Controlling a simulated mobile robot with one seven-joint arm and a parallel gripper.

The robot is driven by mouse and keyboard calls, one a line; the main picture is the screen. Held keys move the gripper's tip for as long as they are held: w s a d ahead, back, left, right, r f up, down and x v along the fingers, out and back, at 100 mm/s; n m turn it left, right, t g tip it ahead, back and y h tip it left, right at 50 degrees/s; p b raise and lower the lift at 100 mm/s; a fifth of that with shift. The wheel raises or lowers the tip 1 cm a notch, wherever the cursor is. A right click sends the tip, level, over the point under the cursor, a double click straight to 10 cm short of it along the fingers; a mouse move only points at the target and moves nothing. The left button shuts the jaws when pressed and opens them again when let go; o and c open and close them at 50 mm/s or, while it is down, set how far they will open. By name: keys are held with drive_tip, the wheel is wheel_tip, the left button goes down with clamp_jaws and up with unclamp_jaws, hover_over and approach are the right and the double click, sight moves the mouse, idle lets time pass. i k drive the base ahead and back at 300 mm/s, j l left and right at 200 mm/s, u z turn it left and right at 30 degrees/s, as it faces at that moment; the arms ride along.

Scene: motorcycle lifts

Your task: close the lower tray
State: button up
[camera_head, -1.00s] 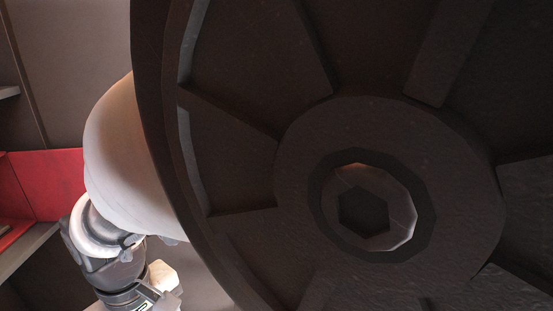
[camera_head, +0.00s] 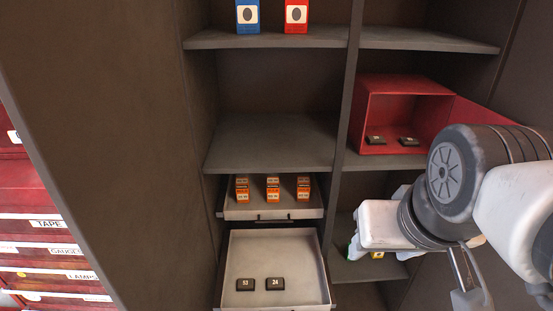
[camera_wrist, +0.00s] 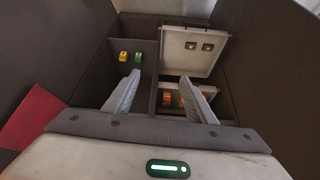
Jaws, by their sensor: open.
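The lower tray (camera_head: 322,262) is a pale shallow drawer, pulled well out at the bottom left of the cabinet. Two dark blocks marked 53 (camera_head: 245,284) and 24 (camera_head: 275,284) lie in it. In the wrist view, the lower tray (camera_wrist: 192,66) appears upside down at the upper right with both blocks inside. My gripper (camera_wrist: 160,77) is open and empty, its two fingers spread. In the head view my white hand is to the right of the tray and apart from it; its fingers are mostly hidden.
An upper tray (camera_head: 262,212) with several orange boxes (camera_head: 272,188) is partly out above. A red open box (camera_head: 363,105) holds two dark blocks on the right shelf. The cabinet's centre divider (camera_head: 346,110) stands between columns. Red labelled drawers (camera_head: 40,200) stand at left.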

sight(295, 255)
drive_tip(key=k+u, duration=0.15)
drive_tip(key=u, duration=0.5)
drive_tip(key=l+u, duration=0.2)
drive_tip(key=l, duration=0.95)
